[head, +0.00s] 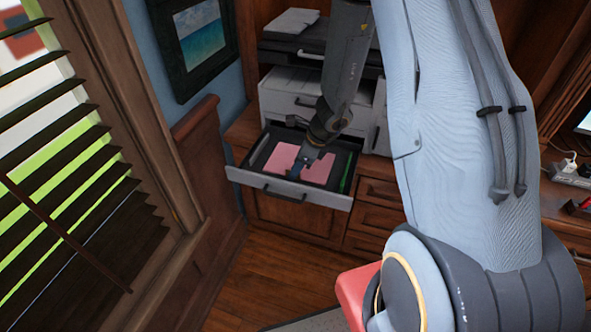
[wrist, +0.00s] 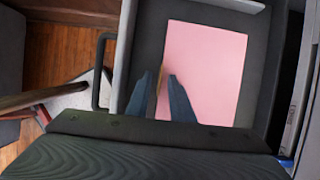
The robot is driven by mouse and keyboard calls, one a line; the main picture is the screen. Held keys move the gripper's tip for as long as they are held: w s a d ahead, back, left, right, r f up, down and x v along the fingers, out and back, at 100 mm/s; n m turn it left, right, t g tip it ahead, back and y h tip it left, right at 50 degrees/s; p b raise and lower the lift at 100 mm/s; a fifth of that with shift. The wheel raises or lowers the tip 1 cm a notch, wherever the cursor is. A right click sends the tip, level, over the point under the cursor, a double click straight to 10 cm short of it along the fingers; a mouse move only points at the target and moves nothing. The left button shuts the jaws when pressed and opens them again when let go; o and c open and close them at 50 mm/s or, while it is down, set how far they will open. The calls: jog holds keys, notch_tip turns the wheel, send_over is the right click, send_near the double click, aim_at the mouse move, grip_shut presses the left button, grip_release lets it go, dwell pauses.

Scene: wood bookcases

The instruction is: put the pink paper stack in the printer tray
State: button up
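The pink paper stack (head: 284,158) lies in the pulled-out printer tray (head: 255,180). In the wrist view the pink paper stack (wrist: 215,75) looks flat on the dark tray floor (wrist: 148,45), towards the right side of the tray. My gripper (head: 302,163) is down at the tray, over the stack. In the wrist view my gripper's fingers (wrist: 164,84) are apart, one on each side of the stack's left edge. I cannot tell whether they touch the paper. Part of the stack's near edge is hidden by the right finger and the gripper body.
The printer (head: 292,92) stands on the wooden cabinet (head: 370,196), with white papers (head: 290,21) on top. The tray's front handle (head: 286,196) sticks out over the floor. A green strip (head: 346,171) is at the tray's right side. Window blinds and a wall are left.

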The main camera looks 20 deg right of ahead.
jog(key=shift+r, duration=0.1)
jog(key=shift+r, duration=0.2)
jog(key=v, duration=1.1)
jog(key=s+a+r+n+h, duration=0.1)
jog(key=s+r+n, duration=0.3)
jog(key=s+n, duration=0.3)
jog(key=s+a+r+n+h, duration=0.2)
jog(key=s+r+n, duration=0.3)
jog(key=n, duration=1.3)
jog(key=s, duration=0.3)
jog(key=shift+a+r+g+h, duration=0.25)
jog(key=shift+r+g+h, duration=0.05)
jog(key=shift+g, duration=0.1)
jog(key=shift+w+f, duration=0.1)
notch_tip(320, 180, down, 3)
jog(key=b, duration=0.2)
jog(key=shift+b, duration=0.3)
